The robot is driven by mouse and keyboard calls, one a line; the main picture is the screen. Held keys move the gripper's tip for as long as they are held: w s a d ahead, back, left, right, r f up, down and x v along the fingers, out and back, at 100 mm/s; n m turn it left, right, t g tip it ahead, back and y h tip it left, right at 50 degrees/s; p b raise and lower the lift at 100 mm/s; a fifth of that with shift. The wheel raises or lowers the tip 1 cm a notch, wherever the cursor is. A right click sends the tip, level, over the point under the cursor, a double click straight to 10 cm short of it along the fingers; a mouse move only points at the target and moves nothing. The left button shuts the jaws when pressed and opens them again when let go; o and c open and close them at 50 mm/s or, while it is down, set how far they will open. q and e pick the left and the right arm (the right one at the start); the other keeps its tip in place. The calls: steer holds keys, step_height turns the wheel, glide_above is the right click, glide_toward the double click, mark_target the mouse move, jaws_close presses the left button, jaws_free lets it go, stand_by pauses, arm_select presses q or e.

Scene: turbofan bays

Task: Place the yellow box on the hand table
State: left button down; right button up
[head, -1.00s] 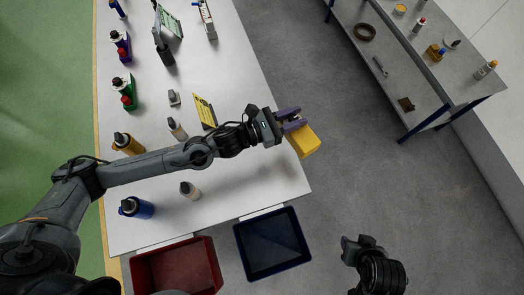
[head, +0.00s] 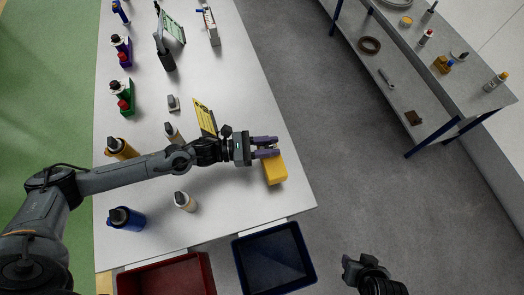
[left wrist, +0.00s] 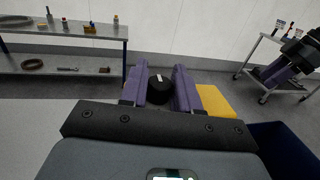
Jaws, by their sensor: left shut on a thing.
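The yellow box (head: 275,170) is at the fingers of my left gripper (head: 265,147), which is shut on it. In the head view it appears over the right edge area of the white table (head: 235,205); its height is unclear. In the left wrist view, the yellow box (left wrist: 215,103) shows beside the right-hand purple finger of my left gripper (left wrist: 167,88), and a round black part lies between the fingers. My right gripper (head: 362,272) is at the bottom right, over the floor; its fingers are unclear. Which surface is the hand table cannot be told.
A blue bin (head: 273,257) and a red bin (head: 170,278) are at the table's near end. A yellow sign (head: 204,117) and several bottles stand on the table. A blue-legged grey bench (head: 455,85) is across the floor. A cart (left wrist: 285,80) shows at right in the wrist view.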

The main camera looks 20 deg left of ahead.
arm_select(q)
steer(key=shift+s+a+f, duration=0.15)
steer(key=shift+a+f, duration=0.15)
steer(key=shift+a, duration=0.2)
steer(key=shift+s+a+f, duration=0.15)
steer(key=shift+a+f, duration=0.15)
steer(key=shift+a, duration=0.15)
steer(key=shift+f, duration=2)
steer(key=shift+f, duration=0.2)
steer(key=c, duration=0.8)
jaws_free()
steer(key=shift+r, duration=0.15)
